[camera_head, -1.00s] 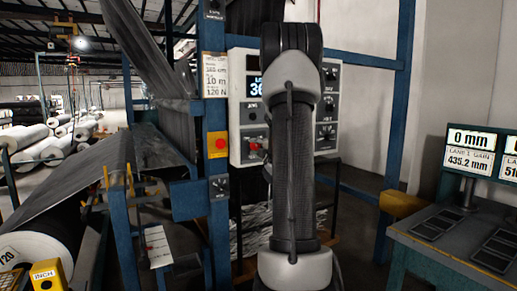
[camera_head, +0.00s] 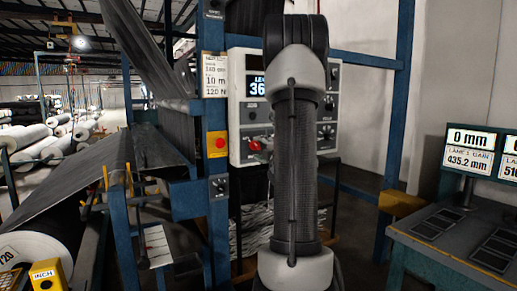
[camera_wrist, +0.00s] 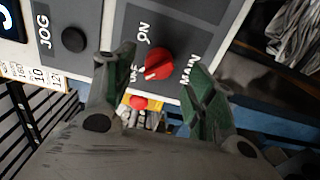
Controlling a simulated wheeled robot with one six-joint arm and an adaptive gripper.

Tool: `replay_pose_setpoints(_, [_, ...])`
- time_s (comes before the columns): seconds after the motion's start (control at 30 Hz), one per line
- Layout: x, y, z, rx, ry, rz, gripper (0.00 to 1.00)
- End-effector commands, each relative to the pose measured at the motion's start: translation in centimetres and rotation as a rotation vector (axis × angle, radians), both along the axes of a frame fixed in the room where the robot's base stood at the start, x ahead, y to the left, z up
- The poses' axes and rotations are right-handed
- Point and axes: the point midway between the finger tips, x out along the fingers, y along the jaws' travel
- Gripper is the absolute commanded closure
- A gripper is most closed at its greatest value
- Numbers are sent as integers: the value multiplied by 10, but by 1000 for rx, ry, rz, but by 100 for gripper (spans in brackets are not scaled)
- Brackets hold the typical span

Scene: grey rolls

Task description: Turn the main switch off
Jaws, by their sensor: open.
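The main switch is a red rotary knob (camera_wrist: 158,64) on the grey control panel, in the upper middle of the wrist view. ON and MAIN are printed around it; another label on its left is partly hidden by a finger. A pale mark shows at the knob's lower left. My gripper (camera_wrist: 156,72) is open, with one green-padded finger on each side of the knob in the picture. Whether the fingers touch it I cannot tell. In the head view the red knob (camera_head: 254,146) shows left of my arm, which hides the gripper and part of the panel.
A black JOG button (camera_wrist: 74,39) sits left of the knob. A red push button on a yellow plate (camera_head: 217,144) is on the blue post left of the panel (camera_head: 238,123). A console (camera_head: 462,240) stands at the right.

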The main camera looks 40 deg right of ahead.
Motion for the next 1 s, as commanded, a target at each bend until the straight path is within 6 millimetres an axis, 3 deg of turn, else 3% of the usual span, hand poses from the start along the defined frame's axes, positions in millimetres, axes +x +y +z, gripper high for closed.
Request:
replay_pose_setpoints(0.2, [-50,11,0,0,0,-4,45])
replay_pose_setpoints(0.4, [-78,18,0,-1,0,-2,45])
replay_pose_setpoints(1.0, [-86,21,0,0,0,0,45])
